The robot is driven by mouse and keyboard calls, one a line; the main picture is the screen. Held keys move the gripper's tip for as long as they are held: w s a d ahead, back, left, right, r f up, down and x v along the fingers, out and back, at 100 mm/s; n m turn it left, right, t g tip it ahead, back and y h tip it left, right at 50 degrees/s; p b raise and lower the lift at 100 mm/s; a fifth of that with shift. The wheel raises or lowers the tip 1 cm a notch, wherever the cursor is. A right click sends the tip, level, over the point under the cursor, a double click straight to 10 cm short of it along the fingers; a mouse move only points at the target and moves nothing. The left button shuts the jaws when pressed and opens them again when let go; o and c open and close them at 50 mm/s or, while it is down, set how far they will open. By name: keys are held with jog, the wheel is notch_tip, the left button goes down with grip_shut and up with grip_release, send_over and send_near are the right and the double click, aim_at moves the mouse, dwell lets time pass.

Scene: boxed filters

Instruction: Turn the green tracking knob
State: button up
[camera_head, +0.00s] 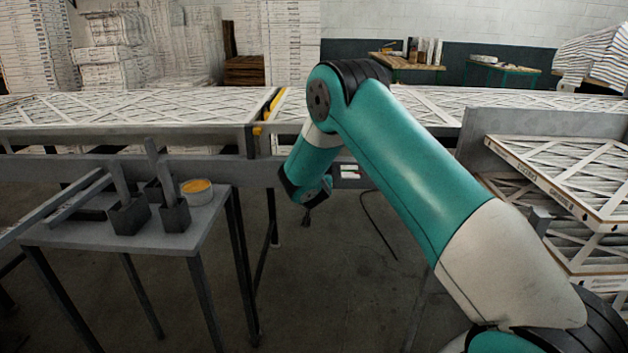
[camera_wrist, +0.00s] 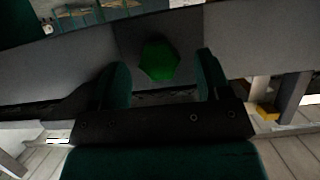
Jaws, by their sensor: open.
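The green knob (camera_wrist: 158,60) shows in the wrist view as a dark green, many-sided knob on a dark grey panel (camera_wrist: 190,33). My gripper (camera_wrist: 161,66) is open, with one dark finger to the left of the knob and one to the right. Gaps show on both sides, and neither finger appears to touch it. How far the fingertips are from the panel is hard to tell. In the head view, the end of my arm is low in front of the grey conveyor rail, and I cannot make out the knob there.
A conveyor (camera_head: 190,108) carrying large pleated filters runs across the back. A grey side table (camera_head: 90,232) at left holds dark holders and a round orange-topped tin (camera_head: 196,190). Stacked filters (camera_head: 565,180) stand at right. A thin dark cable hangs near my wrist.

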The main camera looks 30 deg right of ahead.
jog(key=shift+x, duration=1)
jog(key=shift+c, duration=0.2)
jog(key=c, duration=0.9)
